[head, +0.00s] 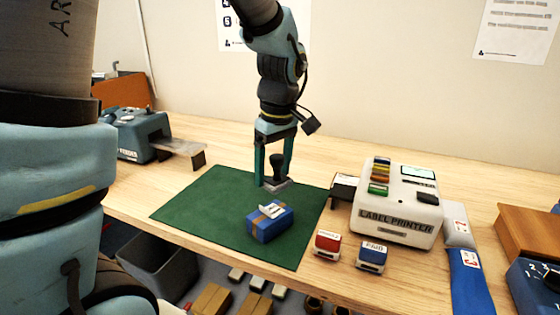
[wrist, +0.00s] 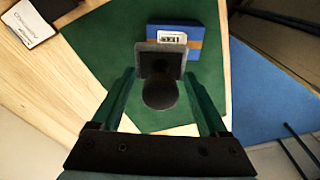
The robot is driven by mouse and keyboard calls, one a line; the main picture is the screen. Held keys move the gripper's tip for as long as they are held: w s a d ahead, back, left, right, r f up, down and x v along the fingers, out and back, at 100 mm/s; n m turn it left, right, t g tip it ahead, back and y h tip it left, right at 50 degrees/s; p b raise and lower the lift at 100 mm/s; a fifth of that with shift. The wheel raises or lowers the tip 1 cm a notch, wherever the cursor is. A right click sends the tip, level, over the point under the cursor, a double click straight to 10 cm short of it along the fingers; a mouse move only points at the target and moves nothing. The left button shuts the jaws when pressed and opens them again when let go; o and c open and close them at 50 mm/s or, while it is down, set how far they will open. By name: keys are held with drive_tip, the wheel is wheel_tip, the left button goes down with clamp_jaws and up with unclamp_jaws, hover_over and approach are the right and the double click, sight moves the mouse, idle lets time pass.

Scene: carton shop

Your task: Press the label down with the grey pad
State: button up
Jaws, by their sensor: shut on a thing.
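My gripper (head: 273,177) is shut on the dark knob of the grey pad (head: 279,187). It holds the pad upright, grey plate downward, over the green mat behind the box. The blue box (head: 262,230) with a tan tape band lies on the green mat (head: 195,205). A white label (head: 272,211) is on its top, and part of it looks raised. In the wrist view the pad (wrist: 160,62) is between my fingers (wrist: 160,85). It covers part of the box (wrist: 212,42), and the label (wrist: 172,37) shows just beyond it.
A label printer (head: 397,205) stands right of the mat. A red stamp (head: 327,243) and a blue stamp (head: 372,255) stand before it. A teal device (head: 135,133) is at the back left. The mat left of the box is clear. A grey bin (head: 160,265) is below the table edge.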

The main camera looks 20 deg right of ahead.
sight(271, 206)
drive_tip(key=shift+f+b, duration=2)
drive_tip(key=shift+f, duration=0.55)
drive_tip(key=shift+f, duration=0.3)
drive_tip(key=shift+a, duration=0.15)
drive_tip(key=shift+s+a, duration=0.15)
drive_tip(key=shift+a, duration=0.1)
drive_tip(key=shift+r, duration=0.15)
wheel_tip(271, 206, up, 7)
drive_tip(key=p, duration=0.6)
drive_tip(key=shift+d, duration=0.15)
